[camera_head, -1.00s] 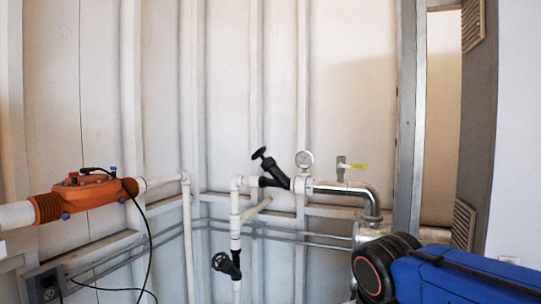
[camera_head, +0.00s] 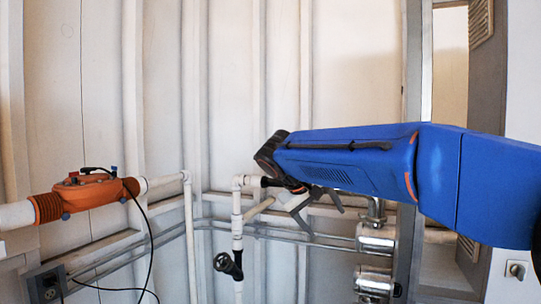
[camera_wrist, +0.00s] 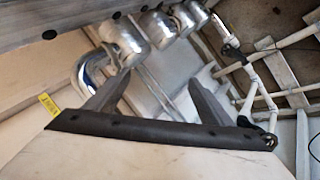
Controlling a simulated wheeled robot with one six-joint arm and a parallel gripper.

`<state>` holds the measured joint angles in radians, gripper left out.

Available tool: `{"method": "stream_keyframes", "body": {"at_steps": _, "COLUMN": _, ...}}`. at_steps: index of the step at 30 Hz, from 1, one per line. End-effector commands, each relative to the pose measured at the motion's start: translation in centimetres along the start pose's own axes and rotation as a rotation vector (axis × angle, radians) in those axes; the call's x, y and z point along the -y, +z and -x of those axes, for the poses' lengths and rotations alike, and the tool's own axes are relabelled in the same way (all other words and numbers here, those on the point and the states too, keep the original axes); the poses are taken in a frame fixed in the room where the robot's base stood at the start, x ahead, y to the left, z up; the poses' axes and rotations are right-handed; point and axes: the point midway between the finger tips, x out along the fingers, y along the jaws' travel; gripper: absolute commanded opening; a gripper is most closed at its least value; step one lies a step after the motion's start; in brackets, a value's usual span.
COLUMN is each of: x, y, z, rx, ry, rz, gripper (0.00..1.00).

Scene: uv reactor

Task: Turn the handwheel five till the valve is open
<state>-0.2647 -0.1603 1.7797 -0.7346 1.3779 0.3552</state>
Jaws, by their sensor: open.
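One black handwheel (camera_head: 228,264) sits low on the white vertical pipe in the head view, left of my gripper. I cannot tell which handwheel is number five. A second black handwheel, on a slanted valve higher up, is now hidden behind my blue arm in the head view. My gripper (camera_head: 327,220) is open and empty, its grey fingers pointing down in front of the pipes. In the wrist view, my gripper (camera_wrist: 158,76) also shows its two fingers apart with nothing between them. A dark part (camera_wrist: 264,43) on the white pipes there may be a handwheel.
Shiny steel cylinders (camera_head: 375,240) stand right of my gripper. An orange device (camera_head: 95,192) with a hanging black cable is on the left. White pipes and wall rails run behind. A yellow tag (camera_wrist: 48,103) shows in the wrist view.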

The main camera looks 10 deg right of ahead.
Motion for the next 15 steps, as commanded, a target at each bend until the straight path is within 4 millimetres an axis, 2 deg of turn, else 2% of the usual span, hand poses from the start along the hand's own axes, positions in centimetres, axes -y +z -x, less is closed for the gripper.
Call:
{"method": "stream_keyframes", "body": {"at_steps": 1, "x": 0.1, "y": -2.1, "z": 0.4, "rx": -0.007, "ry": 0.033, "rz": -0.001, "gripper": 0.75}}
{"method": "stream_keyframes", "body": {"at_steps": 3, "x": 0.0, "y": -4.7, "z": 1.2, "rx": -0.018, "ry": 0.083, "rz": -0.013, "gripper": 0.75}}
{"method": "stream_keyframes", "body": {"at_steps": 10, "x": 0.4, "y": -12.9, "z": 3.9, "rx": -0.066, "ry": 0.249, "rz": -0.067, "gripper": 0.75}}
{"method": "stream_keyframes", "body": {"at_steps": 15, "x": 1.7, "y": -18.4, "z": 6.3, "rx": -0.113, "ry": 0.368, "rz": -0.124, "gripper": 0.75}}
